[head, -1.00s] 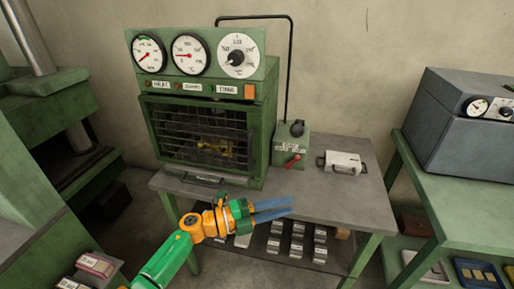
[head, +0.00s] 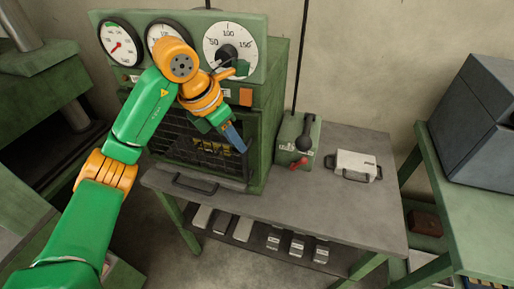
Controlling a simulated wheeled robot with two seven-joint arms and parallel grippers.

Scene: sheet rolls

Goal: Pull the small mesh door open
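The small mesh door (head: 165,142) is a dark wire grille on the front of the green oven (head: 272,112). It looks shut, and something yellowish shows dimly behind the mesh. A dark bar handle (head: 208,187) lies below the door, near the table's front edge. My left gripper (head: 235,138) has blue fingers pointing down in front of the door's upper right part. The fingers overlap in this view, so their gap and any contact with the door cannot be told. My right gripper is out of view.
A green switch box (head: 293,142) with a black knob and a red lever stands right of the oven. A pale handled case (head: 355,165) lies farther right on the grey table (head: 330,205). Several metal blocks sit on the lower shelf. A green bench (head: 480,205) stands at right.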

